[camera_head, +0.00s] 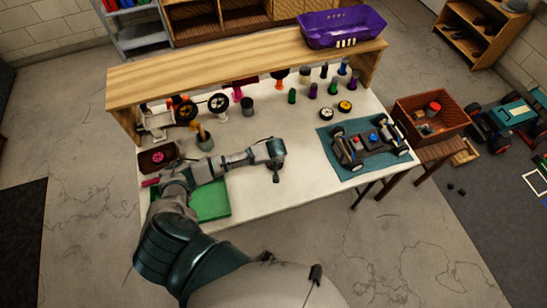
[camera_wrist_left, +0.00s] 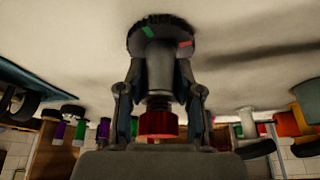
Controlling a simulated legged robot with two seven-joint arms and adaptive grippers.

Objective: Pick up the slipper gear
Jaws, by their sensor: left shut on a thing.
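My left gripper (camera_head: 275,168) is over the middle of the white table in the head view. In the left wrist view my left gripper (camera_wrist_left: 160,95) is shut on the slipper gear (camera_wrist_left: 163,36), a dark toothed disc with a grey hub and small green and red marks. The fingers lie on both sides of its grey shaft, and a red knurled part (camera_wrist_left: 158,124) shows between them. The table surface shows behind the disc; I cannot tell whether they touch. In the head view the gear is too small to make out clearly. My right gripper is not in view.
A car chassis (camera_head: 372,148) lies on a teal mat (camera_head: 329,152) at the table's right. Bottles, wheels and a cup (camera_head: 205,142) stand toward the back, below a wooden shelf (camera_head: 240,57) with a purple basket (camera_head: 342,29). A green tray (camera_head: 211,201) is at front left.

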